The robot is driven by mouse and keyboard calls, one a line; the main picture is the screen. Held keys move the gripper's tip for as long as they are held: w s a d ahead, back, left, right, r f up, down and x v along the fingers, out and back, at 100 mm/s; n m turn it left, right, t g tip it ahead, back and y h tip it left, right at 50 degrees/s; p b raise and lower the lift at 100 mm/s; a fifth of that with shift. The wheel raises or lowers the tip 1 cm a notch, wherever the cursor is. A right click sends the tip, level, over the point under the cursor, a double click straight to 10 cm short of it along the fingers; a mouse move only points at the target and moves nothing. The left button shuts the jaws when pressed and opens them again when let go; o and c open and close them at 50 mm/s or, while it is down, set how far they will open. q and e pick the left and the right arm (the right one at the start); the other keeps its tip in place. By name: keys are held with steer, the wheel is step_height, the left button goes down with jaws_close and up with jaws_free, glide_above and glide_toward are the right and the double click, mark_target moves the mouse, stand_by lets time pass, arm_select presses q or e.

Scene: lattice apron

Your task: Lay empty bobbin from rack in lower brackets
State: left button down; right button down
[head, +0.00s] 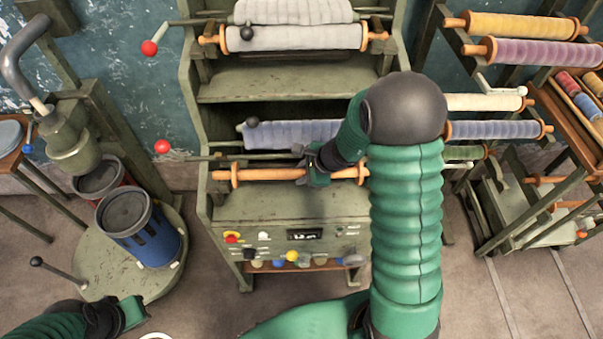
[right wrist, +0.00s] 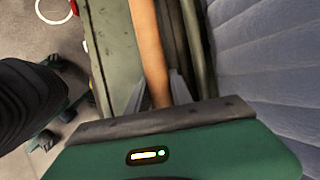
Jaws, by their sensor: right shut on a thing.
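The empty bobbin (head: 268,174) is a bare orange-brown wooden rod with round end flanges. It lies level across the front of the green machine, at the height of the lower brackets. I cannot tell whether its ends rest in the brackets; my right arm covers part of its right side. My right gripper (head: 308,170) is shut on the rod near its middle. In the right wrist view the rod (right wrist: 147,40) runs up from between the two grey fingers (right wrist: 160,92). My left gripper (head: 132,312) is low at the left, away from the machine; its jaws are unclear.
A blue-grey roll (head: 290,133) lies just behind the bobbin, with thin bars between. A control panel (head: 300,237) is below. A blue canister (head: 140,228) stands on a round base at left.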

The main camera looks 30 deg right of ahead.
steer(key=shift+f, duration=0.15)
steer(key=c, duration=1.1)
jaws_free()
steer(key=shift+o, duration=0.2)
steer(key=p+v, duration=0.4)
steer(key=v, duration=1.2)
steer(key=shift+s+r, duration=0.15)
steer(key=shift+r, duration=0.15)
steer(key=shift+d, duration=0.15)
